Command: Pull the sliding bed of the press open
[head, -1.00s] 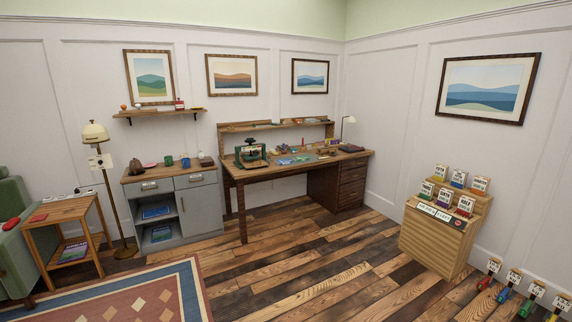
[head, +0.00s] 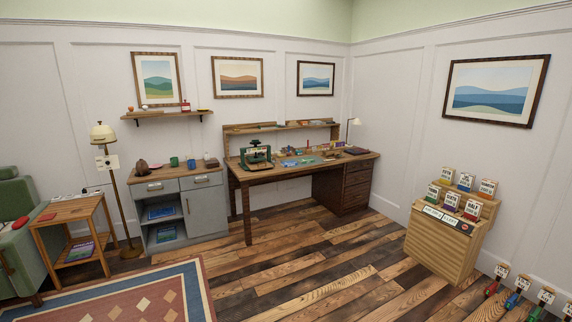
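The press (head: 256,154) is a small dark green machine on the left part of the wooden desk (head: 290,169), across the room. A flat light-brown piece shows at its base, but it is too small to tell how far its sliding bed is out. Neither of my grippers is in the head view.
A grey cabinet (head: 203,209) stands left of the desk, and a floor lamp (head: 117,190) and side table (head: 66,226) stand further left. A patterned rug (head: 188,284) lies in front. A wooden display stand (head: 440,251) is at the right. Plank floor (head: 300,262) before the desk is clear.

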